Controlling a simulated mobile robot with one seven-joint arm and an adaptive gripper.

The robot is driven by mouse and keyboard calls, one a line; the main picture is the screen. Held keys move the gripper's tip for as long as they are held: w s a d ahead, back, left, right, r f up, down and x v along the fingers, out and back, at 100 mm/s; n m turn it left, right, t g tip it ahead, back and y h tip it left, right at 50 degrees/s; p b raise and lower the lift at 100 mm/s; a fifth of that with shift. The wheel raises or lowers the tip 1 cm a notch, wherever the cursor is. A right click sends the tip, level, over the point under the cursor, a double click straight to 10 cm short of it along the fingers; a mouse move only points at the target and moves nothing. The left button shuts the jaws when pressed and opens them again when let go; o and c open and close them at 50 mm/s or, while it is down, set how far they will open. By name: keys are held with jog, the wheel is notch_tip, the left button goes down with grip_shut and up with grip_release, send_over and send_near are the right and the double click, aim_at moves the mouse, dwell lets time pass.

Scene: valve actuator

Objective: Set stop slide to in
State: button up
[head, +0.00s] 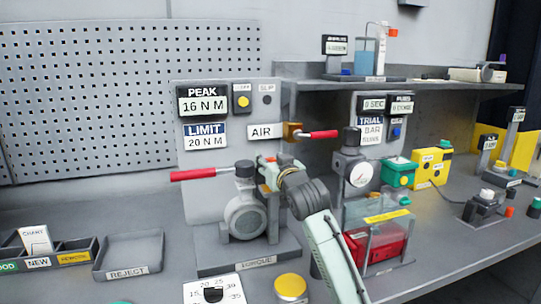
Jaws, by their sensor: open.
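My gripper (268,170) is at the valve actuator on the torque stand, in front of its grey panel (212,158). It points away from the camera, and its fingertips are partly hidden by my own wrist. I see nothing held in it. The actuator has a round grey housing (245,217) and a red-handled lever (207,174) pointing left. A second red-handled lever (318,135) sticks out to the right of the panel. No part is legibly marked as the stop slide, so I cannot tell its position. My wrist covers the actuator's right side.
The panel reads PEAK 16 N M and LIMIT 20 N M (206,135). A pressure gauge (359,176) and a clear box over a red part (375,245) stand close right of my arm. A reject tray (130,256) lies left. A yellow-topped button (291,287) sits in front.

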jog(key=shift+w, duration=0.2)
grip_shut()
dwell(0.6)
